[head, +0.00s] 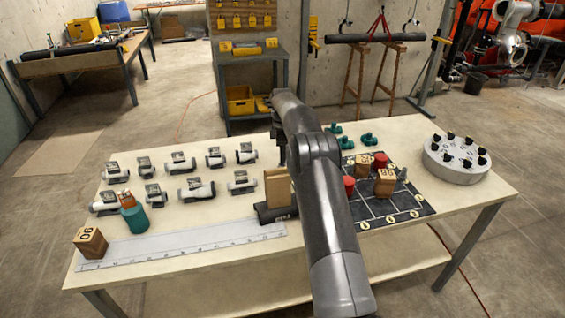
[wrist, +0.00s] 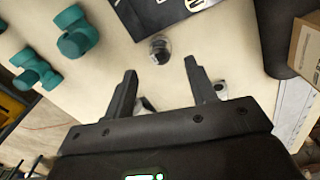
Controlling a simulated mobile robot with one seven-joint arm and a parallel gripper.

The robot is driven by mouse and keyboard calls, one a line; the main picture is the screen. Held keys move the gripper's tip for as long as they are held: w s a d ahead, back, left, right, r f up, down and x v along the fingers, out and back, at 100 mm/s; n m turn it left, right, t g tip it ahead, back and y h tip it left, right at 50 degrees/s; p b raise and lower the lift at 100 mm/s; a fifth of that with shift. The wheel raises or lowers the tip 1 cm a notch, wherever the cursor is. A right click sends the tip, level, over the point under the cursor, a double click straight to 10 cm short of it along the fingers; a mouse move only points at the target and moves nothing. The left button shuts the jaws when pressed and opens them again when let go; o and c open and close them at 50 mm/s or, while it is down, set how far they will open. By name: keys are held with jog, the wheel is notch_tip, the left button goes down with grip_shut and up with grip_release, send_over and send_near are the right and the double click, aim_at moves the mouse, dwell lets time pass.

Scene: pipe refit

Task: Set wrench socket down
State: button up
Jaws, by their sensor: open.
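My gripper (wrist: 160,66) is open in the wrist view, its two dark fingers apart with nothing held between them. A small grey metallic round piece (wrist: 159,49), which looks like the wrench socket, is on the cream tabletop just beyond the fingertips, roughly midway between them. It appears apart from both fingers. In the head view my gripper (head: 279,152) hangs over the middle of the table, partly behind my arm. I cannot make out the socket there; my arm may hide it.
A black grid mat (head: 378,211) with blocks lies right of my arm. Teal fittings (wrist: 78,32) lie nearby. Several grey valve fittings (head: 201,189) fill the left.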

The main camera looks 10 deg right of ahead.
notch_tip(320, 180, up, 5)
notch_tip(320, 180, up, 14)
jog(key=f+m+t, duration=0.1)
jog(key=m, duration=0.2)
send_over(283, 164)
jog(key=s+a, duration=0.3)
jog(key=s, duration=0.5)
jog(key=s+a+r+m+t, duration=0.2)
jog(key=s+r+m, duration=0.2)
jog(key=s+r, duration=0.7)
jog(key=s+a+m+t, duration=0.15)
jog(key=s+m, duration=0.35)
jog(key=s, duration=1.6)
jog(key=s+f+m, duration=0.2)
jog(key=s+f, duration=0.2)
jog(key=s, duration=0.2)
jog(key=s+f+m+t, duration=0.1)
jog(key=s+f, duration=0.3)
jog(key=s, duration=0.3)
jog(key=shift+s+a+m, duration=0.3)
jog(key=shift+a+m, duration=0.1)
